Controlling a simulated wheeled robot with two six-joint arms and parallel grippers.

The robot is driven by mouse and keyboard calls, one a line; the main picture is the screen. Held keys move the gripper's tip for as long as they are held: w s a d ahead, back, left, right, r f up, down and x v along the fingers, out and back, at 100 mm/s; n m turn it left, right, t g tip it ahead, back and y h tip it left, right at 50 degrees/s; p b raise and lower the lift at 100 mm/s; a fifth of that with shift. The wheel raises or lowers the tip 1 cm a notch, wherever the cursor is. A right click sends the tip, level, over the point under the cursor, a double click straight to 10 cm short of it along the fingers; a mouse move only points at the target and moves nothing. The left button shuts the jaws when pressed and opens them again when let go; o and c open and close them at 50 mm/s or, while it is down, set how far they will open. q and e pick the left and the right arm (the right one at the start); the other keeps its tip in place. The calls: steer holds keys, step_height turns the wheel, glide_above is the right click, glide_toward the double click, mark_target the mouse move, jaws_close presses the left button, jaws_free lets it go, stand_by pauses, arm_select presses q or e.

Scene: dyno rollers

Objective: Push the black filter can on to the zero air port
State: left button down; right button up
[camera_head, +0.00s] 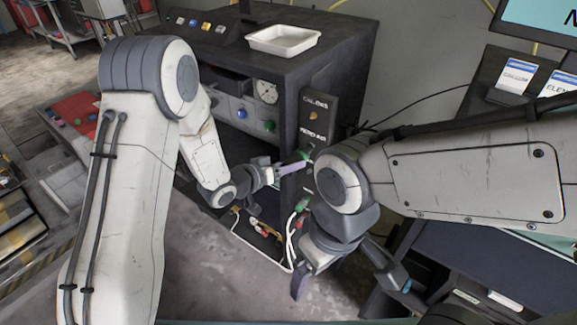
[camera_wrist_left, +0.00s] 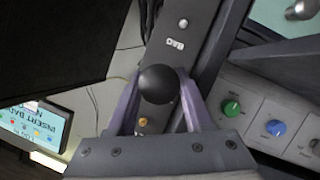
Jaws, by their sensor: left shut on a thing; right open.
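The black filter can (camera_wrist_left: 158,84) shows end-on as a dark round shape between the fingers of my left gripper (camera_wrist_left: 160,102). In the head view my left gripper (camera_head: 292,168) is shut at the dark port panel (camera_head: 316,118), which has an orange port and labels. I cannot make out the can there. In the left wrist view the can covers part of the panel (camera_wrist_left: 180,48), so the zero air port behind it is hidden. I cannot tell whether the can touches it. My right gripper (camera_head: 345,278) is open and empty, low in front of the cabinet.
The cabinet carries a white tray (camera_head: 283,40) on top and a gauge (camera_head: 265,91) on its front. Hoses and coloured fittings (camera_head: 268,232) lie below the panel. A desk with cards (camera_head: 516,76) and a screen (camera_head: 545,25) stands right. My right forearm passes close to the panel.

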arm_select(q)
steer(key=shift+c, duration=1.1)
jaws_free()
